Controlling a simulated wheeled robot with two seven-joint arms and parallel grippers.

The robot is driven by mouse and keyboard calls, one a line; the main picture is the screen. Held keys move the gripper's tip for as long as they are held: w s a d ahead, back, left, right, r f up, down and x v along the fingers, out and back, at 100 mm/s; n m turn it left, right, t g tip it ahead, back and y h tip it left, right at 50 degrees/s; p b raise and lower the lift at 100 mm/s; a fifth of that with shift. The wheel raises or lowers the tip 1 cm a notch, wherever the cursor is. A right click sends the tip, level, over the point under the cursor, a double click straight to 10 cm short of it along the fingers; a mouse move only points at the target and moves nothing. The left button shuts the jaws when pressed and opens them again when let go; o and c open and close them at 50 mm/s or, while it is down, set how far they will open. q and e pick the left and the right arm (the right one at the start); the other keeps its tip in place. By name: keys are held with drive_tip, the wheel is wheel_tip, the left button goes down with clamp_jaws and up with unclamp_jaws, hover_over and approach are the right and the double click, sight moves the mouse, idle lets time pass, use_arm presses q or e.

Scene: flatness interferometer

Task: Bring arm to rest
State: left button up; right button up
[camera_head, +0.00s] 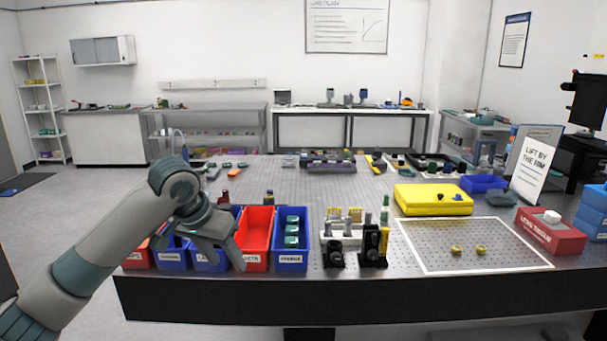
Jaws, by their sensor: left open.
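My left arm comes in from the left. Its grey gripper (229,262) hangs over the row of bins at the left front of the optical table (330,170). The gripper is open, with its fingers pointing down and toward the front right. I cannot see anything between the fingers. It covers part of a blue bin and overlaps the left side of the red bin (257,232). My right gripper does not show in the head view.
A blue bin (291,260) with green items stands right of the red bin. Black mounts (373,245) and small bottles stand mid-front. A white-outlined area (440,262) holds two small yellow parts. A yellow case (432,203) and a red box (551,238) are at right.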

use_arm(q)
drive_tip(key=w+f+n+h, duration=0.1)
drive_tip(key=w+f+n, duration=0.15)
drive_tip(key=f, duration=1.15)
drive_tip(key=w+f+n, duration=0.1)
drive_tip(key=w+f, duration=0.2)
drive_tip(key=f, duration=1)
drive_tip(key=s+a+f, duration=0.2)
drive_tip(key=s+f, duration=0.2)
drive_tip(key=f, duration=0.5)
drive_tip(key=s+a+f+y, duration=0.1)
drive_tip(key=s+a+f, duration=0.15)
drive_tip(key=f, duration=0.65)
drive_tip(key=s+a+f, duration=0.1)
drive_tip(key=s+f, duration=0.3)
drive_tip(key=f, duration=0.5)
drive_tip(key=s+a+f+g+y, duration=0.1)
drive_tip(key=s+a+f, duration=0.1)
drive_tip(key=s+f, duration=0.95)
drive_tip(key=s+a+f+y, duration=0.1)
drive_tip(key=s+f, duration=0.8)
drive_tip(key=s, duration=0.6)
drive_tip(key=s+f+m+g, duration=0.1)
drive_tip(key=s+f, duration=0.3)
drive_tip(key=s, duration=1.2)
drive_tip(key=s+f+g, duration=0.1)
drive_tip(key=s+f, duration=0.3)
drive_tip(key=s, duration=1.1)
drive_tip(key=shift+s+f+m, duration=0.15)
drive_tip(key=shift+s+m, duration=0.2)
